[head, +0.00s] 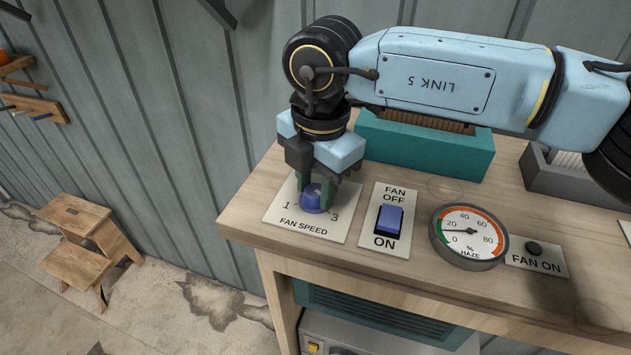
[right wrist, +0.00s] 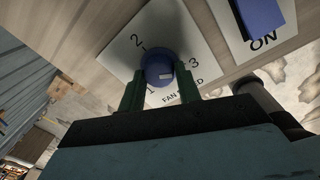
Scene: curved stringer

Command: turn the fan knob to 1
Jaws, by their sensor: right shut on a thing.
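The blue fan knob (head: 313,198) sits on a white plate marked FAN SPEED (head: 294,222), with 1 at its left and 3 at its right in the head view. The 2 is hidden there but shows in the right wrist view. My right gripper (head: 314,192) points down over the knob, its green fingers shut on the knob's sides. In the right wrist view the knob (right wrist: 154,61) is between the fingers. A white mark shows on the knob's lower right there; I cannot tell which number it points at. My left gripper is not in view.
Right of the plate are a blue rocker switch (head: 389,219) marked FAN OFF/ON, a round haze gauge (head: 469,249) with its needle between 0 and 20, and a dark FAN ON lamp (head: 534,248). A teal box (head: 425,150) and a grey tray (head: 560,180) stand behind on the bench.

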